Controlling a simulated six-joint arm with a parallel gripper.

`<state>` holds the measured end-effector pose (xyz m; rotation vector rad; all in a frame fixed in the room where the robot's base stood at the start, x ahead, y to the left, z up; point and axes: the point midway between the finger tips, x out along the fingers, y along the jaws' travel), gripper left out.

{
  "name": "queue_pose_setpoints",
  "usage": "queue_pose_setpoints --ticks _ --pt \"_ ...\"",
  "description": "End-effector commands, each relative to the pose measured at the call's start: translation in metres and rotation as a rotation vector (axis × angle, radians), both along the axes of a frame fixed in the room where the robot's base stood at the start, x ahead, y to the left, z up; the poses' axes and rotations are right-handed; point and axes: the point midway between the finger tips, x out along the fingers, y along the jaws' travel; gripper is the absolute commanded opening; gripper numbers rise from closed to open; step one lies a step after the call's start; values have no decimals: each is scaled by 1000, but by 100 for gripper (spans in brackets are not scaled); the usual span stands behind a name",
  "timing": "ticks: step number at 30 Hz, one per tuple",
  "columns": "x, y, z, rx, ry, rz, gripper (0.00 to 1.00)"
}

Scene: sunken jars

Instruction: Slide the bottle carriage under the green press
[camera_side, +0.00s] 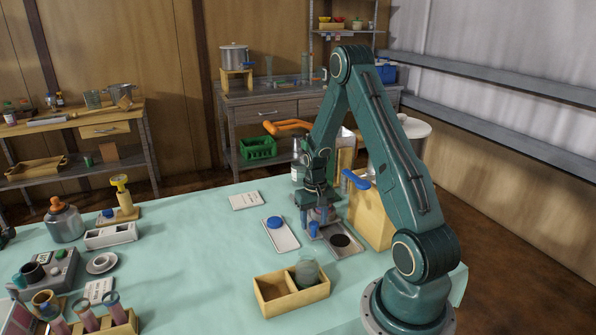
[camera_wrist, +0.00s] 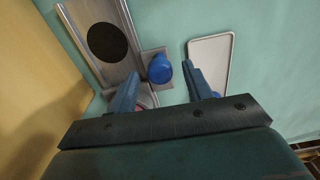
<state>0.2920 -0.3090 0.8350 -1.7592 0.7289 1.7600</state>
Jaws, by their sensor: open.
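The carriage is a grey plate on a metal rail (camera_wrist: 128,25). Its blue knob (camera_wrist: 160,68) lies between the fingertips of my gripper (camera_wrist: 161,72) in the wrist view, with a gap on the right side. My gripper is open and points down over the rail in the side view (camera_side: 318,218). A reddish round rim (camera_wrist: 144,101), perhaps the bottle, is mostly hidden behind the left finger. A dark round disc (camera_wrist: 107,42) marks the rail's far part. A wooden stand with a blue lever (camera_side: 355,179) rises beside the rail; I cannot make out a green press.
A white tray (camera_wrist: 209,62) lies beside the rail; the side view shows a blue knob (camera_side: 274,222) on it. A wooden box with a glass jar (camera_side: 307,273) stands in front. A white card (camera_side: 246,200) lies behind.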

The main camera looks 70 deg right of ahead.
Motion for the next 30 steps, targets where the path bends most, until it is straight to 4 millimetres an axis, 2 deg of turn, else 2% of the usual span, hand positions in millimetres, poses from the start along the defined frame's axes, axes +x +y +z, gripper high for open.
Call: queue_pose_setpoints --ticks 11,19,26,30 --pt "0 0 -4 -1 -1 0 50" --pt "0 0 -4 0 0 0 0" --pt "2 -2 -4 -1 -1 0 0" --pt "9 -9 -4 -2 -2 0 0"
